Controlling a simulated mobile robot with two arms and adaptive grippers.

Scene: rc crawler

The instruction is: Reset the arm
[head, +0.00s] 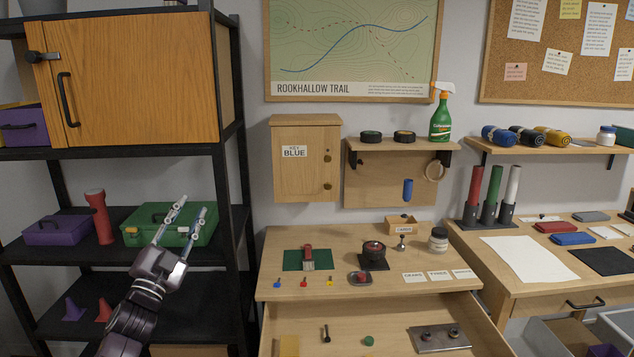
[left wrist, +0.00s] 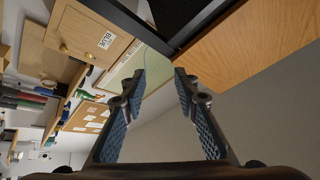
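My left gripper (head: 191,206) is raised in front of the black shelf rack, with its fingers pointing up and slightly right. In the head view it overlaps the green toolbox (head: 140,232) on the middle shelf; I cannot tell how far apart they are. In the left wrist view the gripper (left wrist: 159,74) has its two blue-padded fingers spread, with nothing between them. My right gripper is not in view.
The rack's black post (head: 222,180) stands close by my left gripper. A wooden cabinet (head: 135,78) is above, with a purple box (head: 55,230) and red flashlight (head: 99,215) on the shelf. The workbench (head: 345,250) has an open drawer (head: 395,325).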

